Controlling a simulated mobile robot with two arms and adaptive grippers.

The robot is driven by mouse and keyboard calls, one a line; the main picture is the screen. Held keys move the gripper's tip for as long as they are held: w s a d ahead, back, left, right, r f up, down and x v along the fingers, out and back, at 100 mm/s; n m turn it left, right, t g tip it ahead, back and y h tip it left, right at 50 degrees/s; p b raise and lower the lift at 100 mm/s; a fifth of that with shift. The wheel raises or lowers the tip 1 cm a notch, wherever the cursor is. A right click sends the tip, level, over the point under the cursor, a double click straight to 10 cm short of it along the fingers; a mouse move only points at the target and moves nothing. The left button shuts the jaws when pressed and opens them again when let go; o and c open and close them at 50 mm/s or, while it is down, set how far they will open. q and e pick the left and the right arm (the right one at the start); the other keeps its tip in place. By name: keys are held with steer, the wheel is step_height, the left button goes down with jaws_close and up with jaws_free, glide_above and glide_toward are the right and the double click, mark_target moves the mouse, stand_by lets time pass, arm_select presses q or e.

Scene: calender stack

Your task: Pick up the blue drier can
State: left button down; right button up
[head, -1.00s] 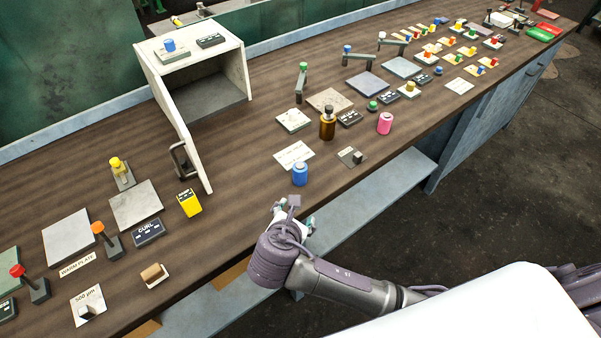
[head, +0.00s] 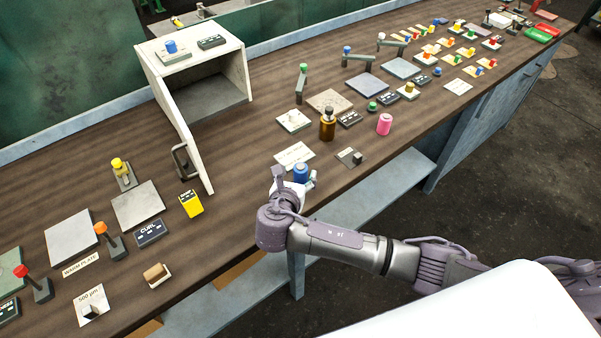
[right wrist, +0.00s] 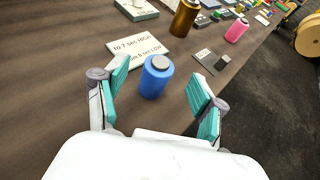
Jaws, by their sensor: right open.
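The blue drier can (head: 301,172) stands upright near the front edge of the wooden bench. In the right wrist view the gripper (right wrist: 160,95) is open, with one teal-padded finger on each side of the can. The can stands between the fingers, nearer the left one, with a visible gap on the right. My left gripper is not in view.
A white card with text (right wrist: 138,48) lies just behind the can. A grey plate with a dark block (head: 351,157), a brown bottle (head: 327,125) and a pink can (head: 384,124) stand behind and to the right. A white open box (head: 190,130) stands left.

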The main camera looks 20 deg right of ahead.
mark_target(299, 170)
steer(key=p+x, duration=0.1)
steer(key=x, duration=0.4)
steer(key=shift+s+f, duration=0.1)
steer(key=shift+a, duration=0.1)
steer(key=c, duration=1.3)
